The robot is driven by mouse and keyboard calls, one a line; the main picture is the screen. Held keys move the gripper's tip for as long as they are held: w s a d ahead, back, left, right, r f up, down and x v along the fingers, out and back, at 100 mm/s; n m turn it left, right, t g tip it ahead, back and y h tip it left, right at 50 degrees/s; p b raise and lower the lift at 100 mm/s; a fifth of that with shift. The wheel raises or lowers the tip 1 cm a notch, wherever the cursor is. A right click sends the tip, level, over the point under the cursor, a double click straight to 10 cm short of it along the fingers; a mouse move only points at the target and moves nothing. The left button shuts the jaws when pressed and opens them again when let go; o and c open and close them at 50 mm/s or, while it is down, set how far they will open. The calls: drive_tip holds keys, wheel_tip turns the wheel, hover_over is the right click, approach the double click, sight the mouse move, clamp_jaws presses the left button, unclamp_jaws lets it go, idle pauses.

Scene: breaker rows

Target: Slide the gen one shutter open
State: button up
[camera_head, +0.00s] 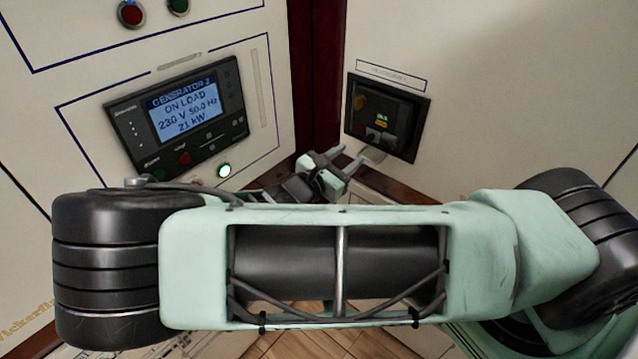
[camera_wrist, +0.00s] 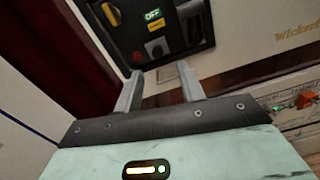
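A black framed unit (camera_head: 420,103) is set in the right-hand cream panel, under a small label too blurred to read. It shows a lit green label, a yellow label and an orange part. In the wrist view the same black unit (camera_wrist: 122,22) shows a green "OFF" label (camera_wrist: 152,15), a red button (camera_wrist: 138,57) and a dark grey part at its right side. I cannot tell which part is the gen one shutter. My gripper (camera_head: 346,160) is open and empty, just below and left of the unit. Its fingers (camera_wrist: 160,73) point toward the unit's lower edge, apparently without touching.
The left panel carries a screen (camera_head: 187,108) reading "GENERATOR 2, ON LOAD", with a lit white button (camera_head: 224,170) below it. A dark red strip (camera_head: 317,75) fills the corner between the panels. My arm crosses the lower part of the head view. Wooden floor (camera_head: 300,345) shows below.

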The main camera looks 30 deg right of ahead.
drive_tip(key=b+v, duration=0.2)
drive_tip(key=v, duration=0.8)
